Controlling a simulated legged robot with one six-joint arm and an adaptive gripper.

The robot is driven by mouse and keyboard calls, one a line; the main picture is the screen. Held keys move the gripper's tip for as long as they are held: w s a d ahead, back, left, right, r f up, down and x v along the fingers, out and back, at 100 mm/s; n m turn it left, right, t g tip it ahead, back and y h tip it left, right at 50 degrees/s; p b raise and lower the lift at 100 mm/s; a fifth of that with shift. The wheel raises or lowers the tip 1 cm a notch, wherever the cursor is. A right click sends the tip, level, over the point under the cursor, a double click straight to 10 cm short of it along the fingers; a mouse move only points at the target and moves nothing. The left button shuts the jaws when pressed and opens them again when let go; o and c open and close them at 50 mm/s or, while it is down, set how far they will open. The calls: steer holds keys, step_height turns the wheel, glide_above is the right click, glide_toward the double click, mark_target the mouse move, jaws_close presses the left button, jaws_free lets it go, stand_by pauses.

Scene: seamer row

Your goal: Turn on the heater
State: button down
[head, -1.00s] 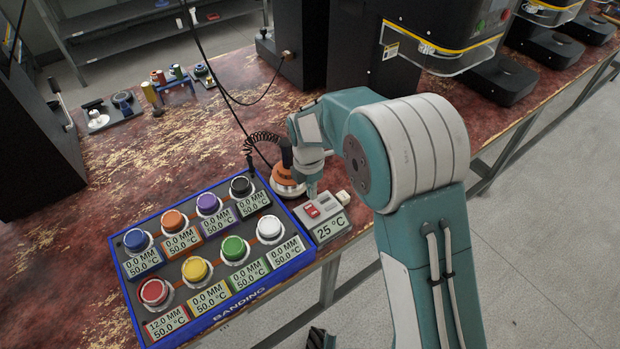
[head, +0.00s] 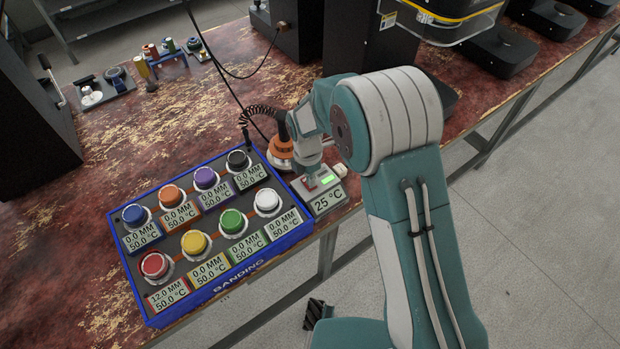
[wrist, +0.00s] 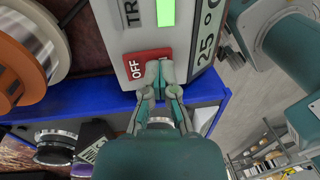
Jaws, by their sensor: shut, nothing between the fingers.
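The heater is a small grey box (head: 327,203) at the right end of the banding panel, with a "25 °C" label. Its red switch (wrist: 134,66) is marked OFF on the visible part. A green light (wrist: 165,12) beside the switch is lit; it also shows in the head view (head: 328,180). My gripper (wrist: 159,68) is shut and empty, with its fingertips at the red switch, appearing to touch it. The fingers hide part of the switch.
The blue-edged banding panel (head: 293,237) with several coloured knobs lies left of the heater. An orange-based device (head: 281,153) with a coiled cable stands just behind. The table's front edge is close by, with open floor beyond.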

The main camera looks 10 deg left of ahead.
mark_target(302, 178)
steer(key=shift+f, duration=0.15)
steer(key=shift+w+a+r, duration=0.2)
steer(key=shift+w+a, duration=0.25)
steer(key=shift+a, duration=0.15)
steer(key=shift+r, duration=0.1)
step_height(302, 178, up, 14)
steer(key=w+a, duration=0.1)
steer(key=shift+a+f, duration=0.2)
steer(key=shift+d, duration=0.1)
steer(key=shift+s+d+r, duration=0.1)
steer(key=shift+s+d, duration=0.3)
steer(key=shift+d, duration=0.1)
